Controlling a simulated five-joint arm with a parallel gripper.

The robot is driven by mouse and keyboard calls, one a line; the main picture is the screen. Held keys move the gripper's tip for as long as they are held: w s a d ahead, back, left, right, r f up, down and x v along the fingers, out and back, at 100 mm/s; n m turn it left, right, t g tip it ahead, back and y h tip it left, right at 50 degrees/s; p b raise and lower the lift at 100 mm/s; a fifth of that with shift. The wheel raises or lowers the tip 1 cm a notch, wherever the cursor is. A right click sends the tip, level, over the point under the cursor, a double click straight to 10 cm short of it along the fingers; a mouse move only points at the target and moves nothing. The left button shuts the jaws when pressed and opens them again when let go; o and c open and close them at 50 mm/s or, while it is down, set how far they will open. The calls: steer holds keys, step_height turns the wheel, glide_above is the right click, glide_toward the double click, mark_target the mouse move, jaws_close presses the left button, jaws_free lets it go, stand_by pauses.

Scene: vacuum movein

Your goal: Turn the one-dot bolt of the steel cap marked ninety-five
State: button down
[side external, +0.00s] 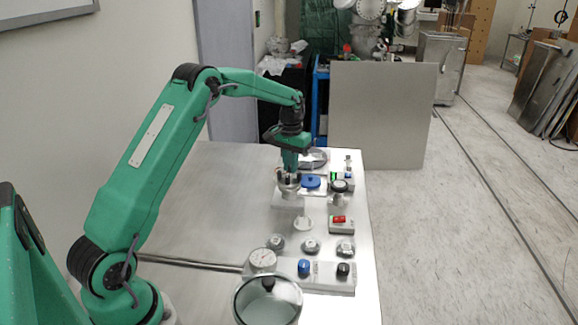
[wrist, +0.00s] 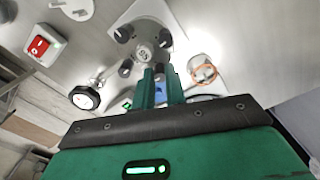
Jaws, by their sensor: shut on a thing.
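The steel cap (wrist: 143,52) sits on a pale plate (wrist: 153,12) in the wrist view, with dark bolts around its rim. One bolt (wrist: 122,36) is at its far left, one (wrist: 163,39) at its right and one (wrist: 125,70) at its near left. The cap's marking and the bolts' dots are too small to read. My gripper (wrist: 155,71) points down at the cap's near right edge, shut on a bolt that its fingers mostly hide. In the side view my gripper (side external: 289,171) is right over the cap (side external: 289,185).
The bench's left side (side external: 210,215) is clear.

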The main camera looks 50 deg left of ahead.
steer(key=shift+m, duration=1.8)
steer(key=c, duration=1.4)
jaws_free()
steer(key=shift+c, duration=0.2)
steer(key=shift+r, duration=0.15)
steer(key=shift+r, duration=3.85)
